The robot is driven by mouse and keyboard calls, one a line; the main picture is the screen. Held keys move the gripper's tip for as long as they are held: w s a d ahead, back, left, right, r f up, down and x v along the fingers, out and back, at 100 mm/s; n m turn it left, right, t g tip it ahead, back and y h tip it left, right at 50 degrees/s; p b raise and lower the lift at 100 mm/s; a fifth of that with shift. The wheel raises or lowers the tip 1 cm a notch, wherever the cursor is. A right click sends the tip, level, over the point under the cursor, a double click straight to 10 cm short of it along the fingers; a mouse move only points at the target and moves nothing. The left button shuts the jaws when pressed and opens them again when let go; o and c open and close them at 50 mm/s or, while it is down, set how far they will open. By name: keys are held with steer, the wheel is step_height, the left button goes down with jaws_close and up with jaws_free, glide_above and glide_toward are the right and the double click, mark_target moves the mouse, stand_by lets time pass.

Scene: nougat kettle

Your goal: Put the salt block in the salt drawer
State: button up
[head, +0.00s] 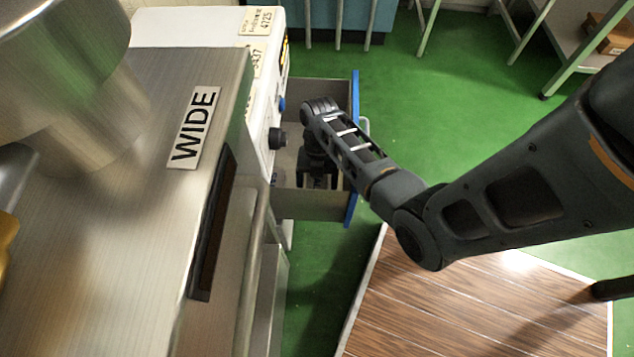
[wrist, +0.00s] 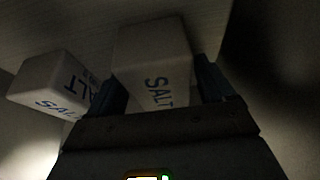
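The salt drawer (head: 305,203) is pulled open in the head view, with a blue-edged front. My gripper (head: 318,180) reaches down inside it, and its fingertips are mostly hidden there. In the wrist view, a pale salt block (wrist: 152,62) with blue SALT lettering sits between the two dark fingers of my gripper (wrist: 160,88). The fingers lie against both its sides. A second, similar salt block (wrist: 45,85) lies just left of the gripper, tilted in the picture. The wrist view is dark, so whether the held block touches the drawer floor cannot be told.
A steel counter (head: 110,250) marked WIDE and a white control box (head: 200,27) with knobs stand left of the drawer. A wood-patterned platform (head: 470,310) lies at the lower right. Green floor (head: 440,120) is open beyond the drawer.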

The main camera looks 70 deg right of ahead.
steer(key=shift+o, duration=0.7)
steer(key=shift+r, duration=0.3)
steer(key=p+v, duration=0.3)
steer(key=v, duration=0.8)
steer(key=shift+d+r+p, duration=0.2)
steer(key=shift+r+p, duration=0.05)
steer(key=shift+p, duration=0.1)
